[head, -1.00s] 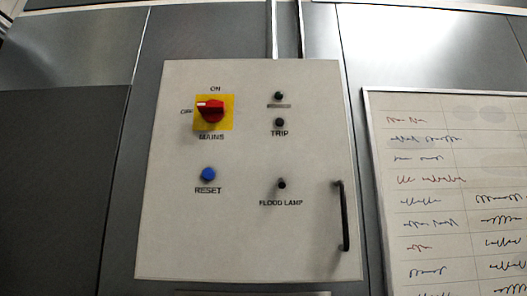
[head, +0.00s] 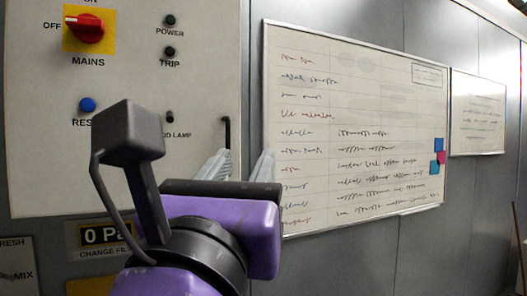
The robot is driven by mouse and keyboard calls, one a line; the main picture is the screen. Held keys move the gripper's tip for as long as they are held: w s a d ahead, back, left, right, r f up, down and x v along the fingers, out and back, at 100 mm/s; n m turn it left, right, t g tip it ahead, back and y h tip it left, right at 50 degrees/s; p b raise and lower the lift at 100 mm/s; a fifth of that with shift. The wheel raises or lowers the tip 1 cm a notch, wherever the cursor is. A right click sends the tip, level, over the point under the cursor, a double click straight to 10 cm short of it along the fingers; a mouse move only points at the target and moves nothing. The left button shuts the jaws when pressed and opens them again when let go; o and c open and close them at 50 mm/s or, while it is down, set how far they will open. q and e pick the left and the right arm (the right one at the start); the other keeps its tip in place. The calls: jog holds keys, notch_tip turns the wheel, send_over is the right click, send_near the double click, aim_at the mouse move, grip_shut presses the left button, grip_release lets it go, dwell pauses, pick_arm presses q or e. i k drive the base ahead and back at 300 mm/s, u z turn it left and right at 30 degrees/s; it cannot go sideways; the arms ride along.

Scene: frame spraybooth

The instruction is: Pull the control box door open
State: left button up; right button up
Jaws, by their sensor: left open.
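The control box door (head: 60,165) is a pale panel at the left of the head view and looks shut. It carries a red mains switch (head: 86,28) on a yellow plate, a blue reset button (head: 87,104), and the power and trip lamps. Its black vertical handle (head: 227,132) is at the door's right edge, with only the upper part showing. My left gripper (head: 242,165) is purple and black with grey fingers. The fingers are open and apart, at the handle's lower part, which they hide. I cannot tell whether they touch it. My right gripper is not in view.
A whiteboard (head: 350,130) with handwriting hangs on the metal wall right of the door. A smaller framed sheet (head: 478,112) hangs farther right.

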aim_at(182, 58)
jog(key=u, duration=0.35)
jog(key=k, duration=0.2)
jog(key=z, duration=1.2)
jog(key=i, duration=0.8)
jog(key=u, duration=1.05)
jog(key=i, duration=0.5)
jog(key=u, duration=0.55)
